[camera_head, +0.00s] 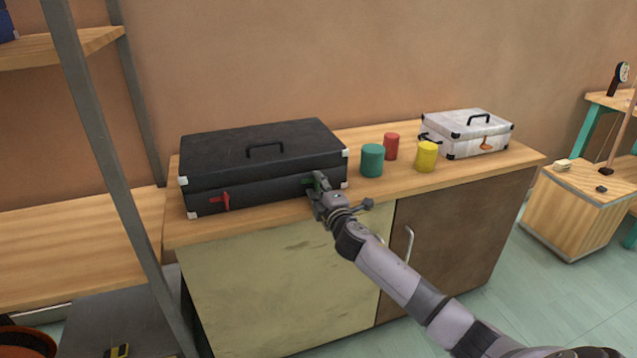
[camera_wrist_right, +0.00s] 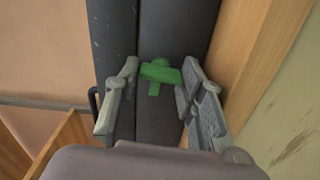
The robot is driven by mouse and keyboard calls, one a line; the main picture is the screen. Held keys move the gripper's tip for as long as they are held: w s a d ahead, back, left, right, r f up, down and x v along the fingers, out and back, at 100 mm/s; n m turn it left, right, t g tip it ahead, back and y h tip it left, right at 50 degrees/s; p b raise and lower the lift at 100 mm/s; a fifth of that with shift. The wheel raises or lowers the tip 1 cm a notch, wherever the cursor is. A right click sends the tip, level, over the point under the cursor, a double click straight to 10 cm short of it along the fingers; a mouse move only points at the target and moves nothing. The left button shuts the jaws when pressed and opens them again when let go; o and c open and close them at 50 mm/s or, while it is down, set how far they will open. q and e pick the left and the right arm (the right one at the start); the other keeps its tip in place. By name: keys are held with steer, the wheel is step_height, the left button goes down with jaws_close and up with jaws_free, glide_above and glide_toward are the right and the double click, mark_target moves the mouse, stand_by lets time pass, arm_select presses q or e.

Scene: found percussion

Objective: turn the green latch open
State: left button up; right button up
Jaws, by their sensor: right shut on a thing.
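The black case (camera_head: 262,153) lies closed on the wooden counter, with a black handle on its lid. The green latch (camera_wrist_right: 161,72) is on the case's front, near its right end, beside the lid seam. It shows only as a small green patch in the head view (camera_head: 317,184). My right gripper (camera_head: 318,189) is at the case's front with its fingers on either side of the latch, shut on it; the fingers also show in the wrist view (camera_wrist_right: 158,90). A red latch (camera_head: 221,201) is on the front's left part. My left gripper is out of view.
Right of the case stand a teal can (camera_head: 372,160), a red can (camera_head: 391,146) and a yellow can (camera_head: 426,156). A white case (camera_head: 466,133) is farther right. The wooden counter (camera_head: 405,191) has a narrow free strip in front. A grey shelf post (camera_head: 110,170) stands at left.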

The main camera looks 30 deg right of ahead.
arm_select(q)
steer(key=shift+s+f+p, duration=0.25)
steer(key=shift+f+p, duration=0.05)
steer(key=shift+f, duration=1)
arm_select(e)
steer(key=shift+f+n, duration=0.1)
steer(key=shift+n, duration=0.8)
steer(key=o, duration=1.1)
steer(key=shift+o, duration=0.2)
steer(key=shift+s+a+f, duration=0.1)
steer(key=shift+s+a, duration=0.05)
steer(key=shift+s, duration=0.3)
steer(key=v, duration=0.7)
steer(key=shift+r, duration=0.25)
